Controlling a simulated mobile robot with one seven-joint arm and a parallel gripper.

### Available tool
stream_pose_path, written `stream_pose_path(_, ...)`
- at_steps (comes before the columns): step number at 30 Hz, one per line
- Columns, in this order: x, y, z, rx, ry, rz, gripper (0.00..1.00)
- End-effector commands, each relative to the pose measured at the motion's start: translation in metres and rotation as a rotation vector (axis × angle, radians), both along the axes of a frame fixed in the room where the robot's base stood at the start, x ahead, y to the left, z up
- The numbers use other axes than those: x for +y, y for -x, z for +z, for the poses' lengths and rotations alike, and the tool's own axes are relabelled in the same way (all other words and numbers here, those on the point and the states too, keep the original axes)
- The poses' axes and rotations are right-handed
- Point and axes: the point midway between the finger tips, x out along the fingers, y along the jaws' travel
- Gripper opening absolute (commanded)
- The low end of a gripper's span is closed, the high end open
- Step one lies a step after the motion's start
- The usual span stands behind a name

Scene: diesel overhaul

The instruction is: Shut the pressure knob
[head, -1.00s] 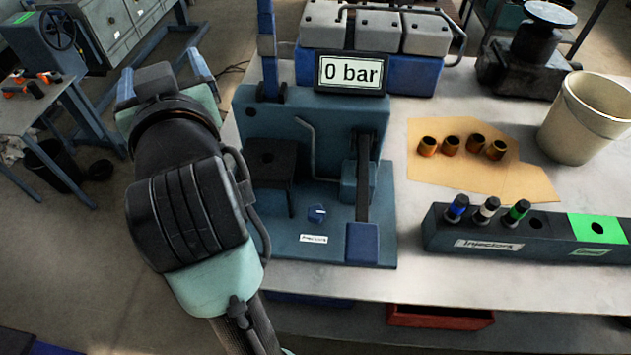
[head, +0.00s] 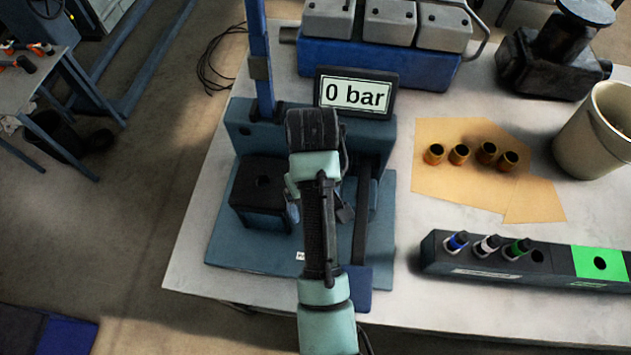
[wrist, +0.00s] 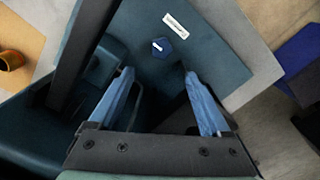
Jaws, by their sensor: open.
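The pressure knob (wrist: 163,47), a small dark blue faceted knob with a light mark, sits on the tester's blue-green base plate (wrist: 207,52) in the wrist view. My gripper (wrist: 158,73) is open, with its two blue fingers spread and nothing between the tips. In the wrist picture the knob shows just beyond the fingertips, between their lines, and is not gripped. In the head view my arm covers the knob and most of the gripper. The pressure display (head: 355,93) reads "0 bar".
The tester's lever (head: 361,225) stands right of my arm, and a black stand (head: 262,195) stands left. The injector rack (head: 470,260), brass sleeves on brown paper (head: 450,185) and a beige bin (head: 597,135) are at the right. Bare bench lies between tester and paper.

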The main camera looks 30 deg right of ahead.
Motion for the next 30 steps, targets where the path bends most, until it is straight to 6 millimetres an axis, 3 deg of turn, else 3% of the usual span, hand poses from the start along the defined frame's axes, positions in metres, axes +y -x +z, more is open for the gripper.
stream_pose_path(18,0.001,0.001,-0.109,0.001,-0.001,0.0,0.81)
stream_pose_path(24,0.0,0.0,-0.123,-0.001,0.0,0.0,0.81)
stream_pose_path(30,0.0,0.0,-0.125,-0.002,0.0,0.0,0.81)
